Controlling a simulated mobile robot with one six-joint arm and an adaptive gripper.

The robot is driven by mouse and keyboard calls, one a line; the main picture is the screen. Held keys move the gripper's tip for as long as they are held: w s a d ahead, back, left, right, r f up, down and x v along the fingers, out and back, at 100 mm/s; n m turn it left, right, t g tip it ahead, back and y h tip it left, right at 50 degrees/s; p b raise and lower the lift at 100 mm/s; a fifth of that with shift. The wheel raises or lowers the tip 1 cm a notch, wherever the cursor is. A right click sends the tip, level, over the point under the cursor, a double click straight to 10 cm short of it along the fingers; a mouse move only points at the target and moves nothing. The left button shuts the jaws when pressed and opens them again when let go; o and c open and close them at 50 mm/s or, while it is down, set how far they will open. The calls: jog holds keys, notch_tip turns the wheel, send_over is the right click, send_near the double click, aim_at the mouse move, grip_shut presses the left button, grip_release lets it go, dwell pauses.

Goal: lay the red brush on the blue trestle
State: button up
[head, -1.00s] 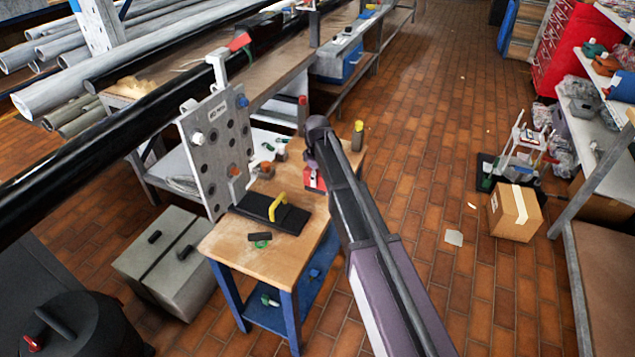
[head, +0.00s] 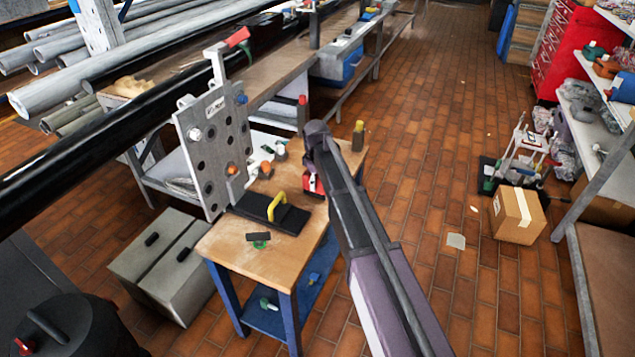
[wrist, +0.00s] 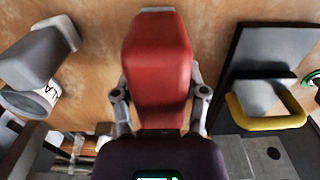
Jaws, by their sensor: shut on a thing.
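The red brush (wrist: 158,62) is between the two fingers of my gripper (wrist: 160,98) in the wrist view, and the gripper is shut on it. In the head view the brush (head: 311,184) shows as a small red block under my gripper (head: 313,168), at the right side of the blue trestle. The trestle has a wooden top (head: 232,246) and blue legs. The wooden top fills the background of the wrist view. I cannot tell whether the brush touches it.
A black pad with a yellow handle (head: 277,206) lies on the trestle beside the brush. A small dark-and-green item (head: 259,240) lies near the front. An upright perforated plate (head: 213,150) stands at the left edge. A cardboard box (head: 518,215) is on the floor at right.

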jog(key=shift+f, duration=0.35)
jog(key=o, duration=1)
jog(key=shift+r, duration=0.2)
notch_tip(320, 180, up, 6)
jog(key=p, duration=0.6)
jog(key=shift+w+a, duration=0.1)
jog(key=shift+a, duration=0.05)
notch_tip(320, 180, up, 8)
jog(key=p, duration=0.7)
jog(key=shift+p, duration=0.4)
